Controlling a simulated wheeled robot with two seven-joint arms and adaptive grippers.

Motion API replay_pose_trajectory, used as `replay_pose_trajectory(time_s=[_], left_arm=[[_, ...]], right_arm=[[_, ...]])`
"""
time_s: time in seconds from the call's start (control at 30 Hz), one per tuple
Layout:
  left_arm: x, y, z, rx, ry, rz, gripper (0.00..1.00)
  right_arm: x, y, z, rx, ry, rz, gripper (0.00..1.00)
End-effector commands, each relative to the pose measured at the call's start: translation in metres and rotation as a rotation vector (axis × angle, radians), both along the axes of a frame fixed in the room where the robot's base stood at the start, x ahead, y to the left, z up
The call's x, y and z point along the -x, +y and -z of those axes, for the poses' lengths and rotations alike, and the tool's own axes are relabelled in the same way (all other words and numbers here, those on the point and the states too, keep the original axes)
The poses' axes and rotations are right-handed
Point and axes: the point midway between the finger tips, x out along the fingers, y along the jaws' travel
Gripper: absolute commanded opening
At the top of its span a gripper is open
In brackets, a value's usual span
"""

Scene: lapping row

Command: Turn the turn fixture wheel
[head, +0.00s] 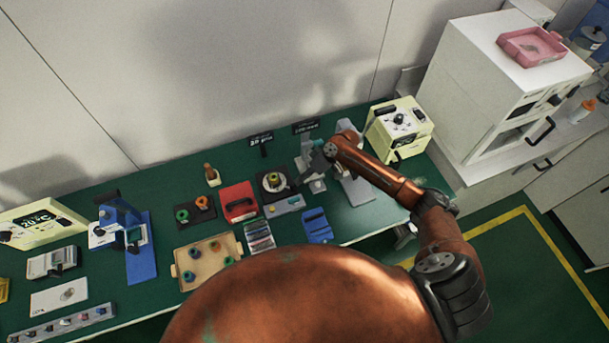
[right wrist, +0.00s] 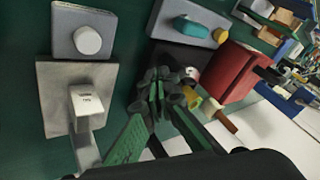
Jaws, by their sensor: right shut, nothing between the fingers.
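The likely turn fixture is a dark base with a round pale wheel (head: 273,182) and a yellow-green centre, in the middle of the bench in the head view. My right gripper (head: 313,166) is just to the right of it, above the bench, with nothing held. In the right wrist view the closed fingers (right wrist: 165,88) sit in front of the dark base and cover most of what is behind them. I cannot tell whether they touch the wheel. My left gripper is not in view.
A red box (head: 238,202) stands left of the wheel; it also shows in the right wrist view (right wrist: 228,72). A grey plate (right wrist: 60,85) with a white block lies beside my fingers. A blue item (head: 317,226) lies in front. A cream device (head: 398,130) stands at right.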

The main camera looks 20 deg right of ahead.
Motion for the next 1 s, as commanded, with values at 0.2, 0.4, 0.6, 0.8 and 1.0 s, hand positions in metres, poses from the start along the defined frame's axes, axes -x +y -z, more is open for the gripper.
replay_pose_trajectory(time_s=[0.2,0.4,0.6,0.8,1.0], left_arm=[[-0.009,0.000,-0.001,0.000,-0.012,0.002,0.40],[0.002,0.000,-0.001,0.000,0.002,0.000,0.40],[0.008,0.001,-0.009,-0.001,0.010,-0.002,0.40],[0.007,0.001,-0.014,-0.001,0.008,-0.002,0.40],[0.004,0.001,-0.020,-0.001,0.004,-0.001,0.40]], right_arm=[[0.000,0.001,0.001,0.000,-0.001,0.001,0.00],[0.000,0.001,0.001,-0.001,-0.001,0.003,0.00],[0.003,0.002,-0.001,-0.001,0.001,0.027,0.00],[0.005,0.003,0.000,-0.001,0.000,0.050,0.00],[0.007,0.004,0.000,-0.002,0.001,0.069,0.00]])
